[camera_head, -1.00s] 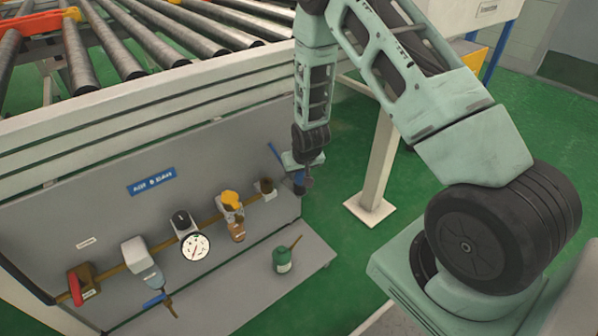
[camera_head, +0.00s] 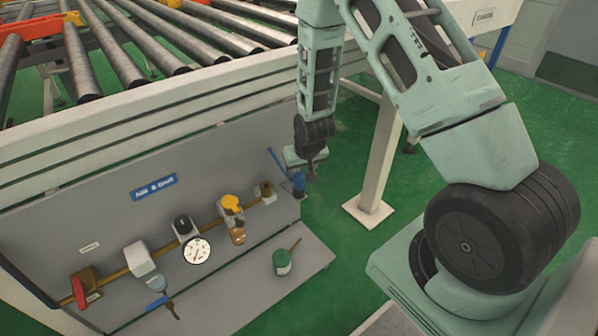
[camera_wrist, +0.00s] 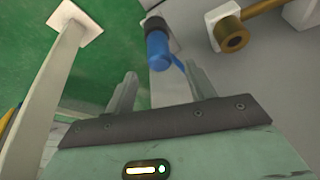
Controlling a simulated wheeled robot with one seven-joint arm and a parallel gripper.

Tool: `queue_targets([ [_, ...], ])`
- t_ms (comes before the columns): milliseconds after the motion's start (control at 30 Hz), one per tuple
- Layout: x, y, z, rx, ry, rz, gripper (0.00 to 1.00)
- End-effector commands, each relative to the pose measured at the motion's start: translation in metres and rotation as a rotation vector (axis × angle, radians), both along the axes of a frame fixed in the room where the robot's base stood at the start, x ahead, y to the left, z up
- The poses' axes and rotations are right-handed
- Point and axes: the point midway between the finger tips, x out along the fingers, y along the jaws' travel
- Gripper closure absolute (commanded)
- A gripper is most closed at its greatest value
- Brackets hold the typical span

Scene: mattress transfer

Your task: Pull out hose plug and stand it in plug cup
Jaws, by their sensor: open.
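My gripper (camera_head: 312,174) is at the right end of the grey panel. In the wrist view its fingers (camera_wrist: 161,76) are spread apart with nothing held between them. A blue cylindrical piece with a dark end, apparently the hose plug (camera_wrist: 158,50), lies ahead of the gap between the fingers. It also shows in the head view (camera_head: 298,183), just left of my gripper. A brass pipe end with a dark round opening (camera_wrist: 234,40) is to its right in the wrist view, apart from it. I cannot tell what the blue piece is fixed to, nor identify the plug cup for certain.
The panel (camera_head: 110,228) carries a brass pipe with a red handle, a white unit, a round gauge (camera_head: 197,251) and a yellow-topped part. A green can (camera_head: 282,262) stands on the grey ledge below. A roller conveyor is above. A pale post (camera_head: 378,165) stands right of my gripper.

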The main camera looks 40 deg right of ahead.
Motion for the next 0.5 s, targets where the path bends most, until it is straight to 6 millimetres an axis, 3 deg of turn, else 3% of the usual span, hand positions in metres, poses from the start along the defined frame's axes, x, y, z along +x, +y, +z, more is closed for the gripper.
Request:
queue_targets([
  [33, -0.004, 0.002, 0.017, 0.000, -0.002, 0.000, 0.45],
  [200, -0.019, 0.006, 0.054, 0.000, -0.003, 0.000, 0.45],
  [500, -0.037, 0.010, 0.095, 0.000, -0.002, -0.001, 0.45],
])
